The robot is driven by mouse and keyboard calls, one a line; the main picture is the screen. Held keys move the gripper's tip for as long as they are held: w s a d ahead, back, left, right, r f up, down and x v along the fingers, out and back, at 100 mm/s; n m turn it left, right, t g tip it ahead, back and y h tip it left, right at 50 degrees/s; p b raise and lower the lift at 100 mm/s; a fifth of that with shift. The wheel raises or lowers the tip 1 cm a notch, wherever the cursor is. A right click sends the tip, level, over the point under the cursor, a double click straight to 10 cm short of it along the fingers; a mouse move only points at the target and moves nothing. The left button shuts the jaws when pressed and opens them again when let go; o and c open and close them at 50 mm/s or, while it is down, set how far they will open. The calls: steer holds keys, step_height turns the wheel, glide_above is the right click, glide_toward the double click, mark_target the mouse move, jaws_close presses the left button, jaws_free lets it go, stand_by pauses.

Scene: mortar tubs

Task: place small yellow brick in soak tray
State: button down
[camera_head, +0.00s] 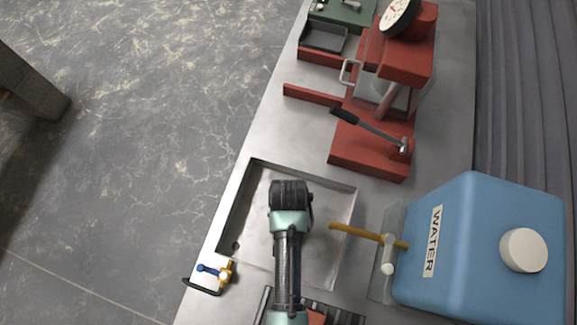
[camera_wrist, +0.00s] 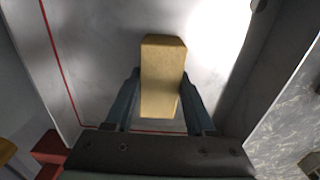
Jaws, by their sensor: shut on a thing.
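The small yellow brick (camera_wrist: 162,80) is between the two fingers of my gripper (camera_wrist: 161,90) in the wrist view. The fingers are shut on its sides, and its far end sticks out past the fingertips. The soak tray (camera_head: 328,215) is a shallow grey metal basin in the bench, and my arm reaches over it in the head view. In the wrist view the tray's pale floor (camera_wrist: 95,65) and red-lined wall lie behind the brick. I cannot tell whether the brick touches the floor. The head view does not show the brick or fingers; my arm hides them.
A blue water tank (camera_head: 475,245) with a yellow spout (camera_head: 350,232) stands right of the tray. A red press (camera_head: 365,155) with a lever is beyond it. A small valve (camera_head: 225,272) sits at the tray's left corner. A slotted rack (camera_head: 345,316) is at the bottom.

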steer(key=shift+c, duration=1.2)
jaws_free()
steer(key=shift+f, duration=0.1)
step_height(320, 180, up, 12)
steer(key=w+r+n+t, duration=0.1)
steer(key=w+r+t, duration=0.7)
steer(key=w+r, duration=0.8)
steer(key=w+r+n+t, duration=0.1)
steer(key=w+r+t, duration=0.2)
steer(key=r, duration=0.5)
steer(key=w+r+t, duration=0.3)
steer(key=r+t, duration=0.1)
steer(key=r, duration=0.5)
step_height(320, 180, up, 16)
steer(key=s+t, duration=0.2)
steer(key=t, duration=0.3)
steer(key=s+r+t, duration=0.3)
steer(key=s+r, duration=0.2)
steer(key=r, duration=0.3)
steer(key=s+r+n+t, duration=0.1)
steer(key=s+r+t, duration=0.3)
steer(key=r, duration=0.4)
steer(key=shift+s+r+n, duration=0.3)
steer(key=shift+s+r, duration=0.1)
steer(key=shift+s, duration=0.35)
